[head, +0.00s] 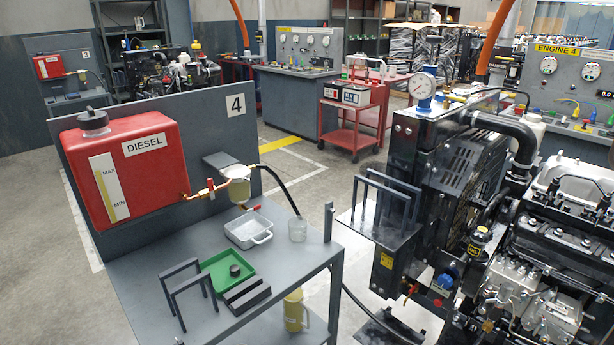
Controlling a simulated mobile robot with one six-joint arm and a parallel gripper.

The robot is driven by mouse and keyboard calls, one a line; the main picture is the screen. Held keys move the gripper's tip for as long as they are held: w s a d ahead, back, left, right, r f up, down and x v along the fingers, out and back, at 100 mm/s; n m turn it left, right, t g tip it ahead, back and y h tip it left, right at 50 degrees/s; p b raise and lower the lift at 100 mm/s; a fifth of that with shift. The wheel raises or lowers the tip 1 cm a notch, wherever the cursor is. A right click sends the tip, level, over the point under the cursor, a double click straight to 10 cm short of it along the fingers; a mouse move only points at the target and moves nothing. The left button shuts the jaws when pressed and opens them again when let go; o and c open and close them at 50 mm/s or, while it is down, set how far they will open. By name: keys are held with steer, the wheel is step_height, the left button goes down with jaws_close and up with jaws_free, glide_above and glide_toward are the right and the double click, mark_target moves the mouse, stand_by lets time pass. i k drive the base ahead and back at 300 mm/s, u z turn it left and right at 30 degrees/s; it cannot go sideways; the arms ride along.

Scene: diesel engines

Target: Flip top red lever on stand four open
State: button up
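Stand four is a grey bench (190,327) with an upright back panel (274,115) marked 4. A red diesel tank (130,165) with a black cap is fixed to the panel. A brass fuel line leaves the tank's lower right side. The top red lever (210,183) sits on this line, between the tank and the filter bowl (236,183). It looks small, and I cannot tell whether it is open or shut. A second red lever (251,208) is lower, below the filter bowl. My gripper is not in view.
On the bench are a white tray (266,236), a green tray (246,279), a glass jar (297,229) and dark metal frames (187,264). A black engine (455,170) with a gauge stands close on the right. Open floor (40,230) lies left of the stand.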

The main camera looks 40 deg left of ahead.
mark_target(210, 183)
steer(key=u, duration=2.15)
steer(key=k, duration=1.35)
steer(key=z, duration=0.55)
steer(key=i, duration=2.55)
steer(key=u, duration=0.45)
steer(key=k, duration=0.45)
steer(key=u, duration=0.05)
